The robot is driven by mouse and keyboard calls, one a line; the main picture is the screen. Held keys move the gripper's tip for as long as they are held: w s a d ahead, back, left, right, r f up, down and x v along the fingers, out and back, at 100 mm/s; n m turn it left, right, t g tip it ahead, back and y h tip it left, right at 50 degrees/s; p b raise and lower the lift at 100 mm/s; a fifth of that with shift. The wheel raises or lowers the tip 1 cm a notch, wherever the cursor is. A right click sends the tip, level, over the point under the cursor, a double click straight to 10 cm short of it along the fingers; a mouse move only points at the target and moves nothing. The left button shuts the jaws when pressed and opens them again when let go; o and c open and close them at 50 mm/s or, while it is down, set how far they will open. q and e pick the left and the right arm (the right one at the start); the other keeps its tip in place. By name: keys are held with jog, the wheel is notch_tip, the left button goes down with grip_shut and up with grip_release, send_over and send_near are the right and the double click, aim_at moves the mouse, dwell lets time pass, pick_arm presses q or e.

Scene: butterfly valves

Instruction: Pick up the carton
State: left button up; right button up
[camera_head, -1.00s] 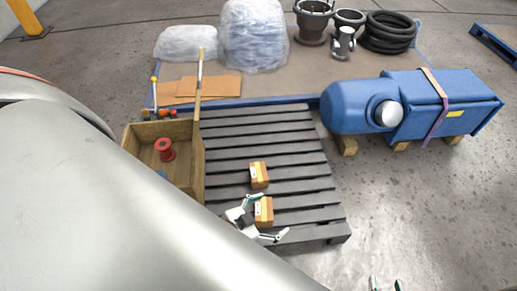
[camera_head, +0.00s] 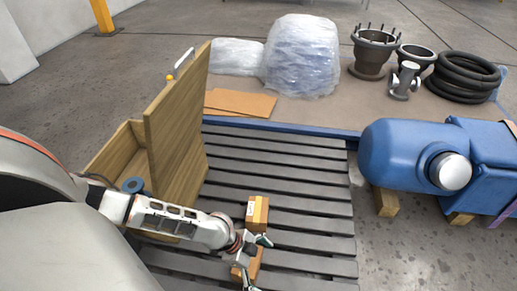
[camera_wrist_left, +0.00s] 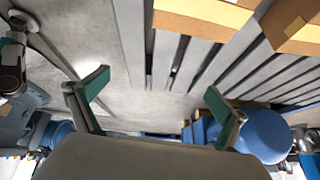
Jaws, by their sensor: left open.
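Two brown cartons with yellow-orange bands lie on the grey slatted pallet. The farther carton (camera_head: 257,212) is fully in view, and the nearer carton (camera_head: 254,266) is partly covered by my left gripper (camera_head: 257,262). That gripper is open and empty, its fingers overlapping the nearer carton in the head view. In the left wrist view the open fingers (camera_wrist_left: 155,95) have nothing between them. One carton (camera_wrist_left: 205,12) is cut off at the top edge there and another (camera_wrist_left: 296,26) at the upper right, both outside the fingers. My right gripper is not in view.
A wooden crate (camera_head: 108,150) with a tall upright panel (camera_head: 176,130) stands left of the cartons, a blue spool (camera_head: 133,185) inside. A blue tank (camera_head: 405,150) stands right of the pallet (camera_head: 310,185). Wrapped bundles (camera_head: 300,55) and black hoses (camera_head: 466,75) lie behind.

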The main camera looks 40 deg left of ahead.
aim_at(252, 265)
pick_arm(q)
jog(key=shift+g+y, duration=0.6)
jog(key=shift+g, duration=0.1)
jog(key=a+f+b, duration=0.1)
jog(key=a+f, duration=0.1)
jog(key=a, duration=0.1)
jog(key=a+f, duration=0.2)
jog(key=a, duration=0.1)
jog(key=a+f+b, duration=0.1)
jog(key=a+f, duration=0.1)
jog(key=shift+s+a+f+b, duration=0.3)
jog(key=shift+a+f, duration=0.1)
jog(key=shift+w+f, duration=0.1)
jog(key=shift+f, duration=0.15)
jog(key=b+x, duration=0.3)
jog(key=x, duration=0.3)
jog(key=shift+f, duration=0.1)
jog(key=shift+w+f, duration=0.1)
jog(key=shift+f, duration=0.25)
jog(key=shift+w+d, duration=0.1)
jog(key=shift+w, duration=0.15)
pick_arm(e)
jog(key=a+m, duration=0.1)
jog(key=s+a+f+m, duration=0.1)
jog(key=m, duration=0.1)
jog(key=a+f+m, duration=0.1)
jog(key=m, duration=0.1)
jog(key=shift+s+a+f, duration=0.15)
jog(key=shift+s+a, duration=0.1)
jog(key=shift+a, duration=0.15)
